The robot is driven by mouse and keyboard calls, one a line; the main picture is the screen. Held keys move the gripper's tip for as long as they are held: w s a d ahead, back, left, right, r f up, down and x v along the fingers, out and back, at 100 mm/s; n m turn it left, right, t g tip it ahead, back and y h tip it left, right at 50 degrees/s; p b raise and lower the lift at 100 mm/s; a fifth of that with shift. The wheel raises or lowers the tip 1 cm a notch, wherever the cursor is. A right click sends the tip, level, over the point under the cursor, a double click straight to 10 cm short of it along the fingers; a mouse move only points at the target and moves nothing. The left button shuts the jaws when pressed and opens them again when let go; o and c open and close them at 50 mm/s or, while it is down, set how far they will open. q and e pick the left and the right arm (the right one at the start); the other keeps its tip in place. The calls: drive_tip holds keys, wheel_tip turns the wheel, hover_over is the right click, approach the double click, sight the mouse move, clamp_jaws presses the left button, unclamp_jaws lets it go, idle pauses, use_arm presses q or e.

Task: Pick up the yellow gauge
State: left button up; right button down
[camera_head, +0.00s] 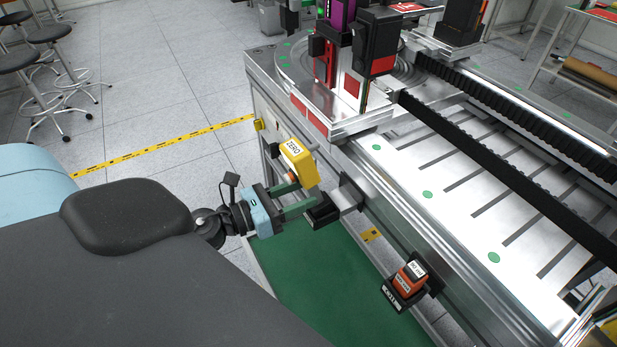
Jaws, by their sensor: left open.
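The yellow gauge (300,165), with a white label reading ZERO, is at the side of the metal machine, near the middle of the view. A black holder (321,212) juts from the machine side just below it. My left gripper (304,195) comes in from the left with its teal fingers apart. Its fingertips are at the lower part of the gauge, by the black holder. The upper finger overlaps the gauge's lower edge in the picture. I cannot tell whether the fingers touch the gauge. My right gripper is out of view.
An orange device (409,277) sits in another black holder lower on the machine side. The long metal machine bed (440,175) fills the right. A green mat (315,300) lies below. Stools (50,75) stand at the far left beyond yellow floor tape (165,148).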

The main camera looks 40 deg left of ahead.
use_arm(q)
drive_tip(key=p+x, duration=0.1)
drive_tip(key=x, duration=0.3)
drive_tip(key=shift+w+r+p, duration=0.1)
drive_tip(key=shift+w+p, duration=0.25)
drive_tip(key=shift+w, duration=0.1)
drive_tip(key=shift+w+d, duration=0.1)
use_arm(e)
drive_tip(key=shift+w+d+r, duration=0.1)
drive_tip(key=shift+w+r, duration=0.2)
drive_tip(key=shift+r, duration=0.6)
use_arm(q)
drive_tip(key=shift+c, duration=0.4)
clamp_jaws()
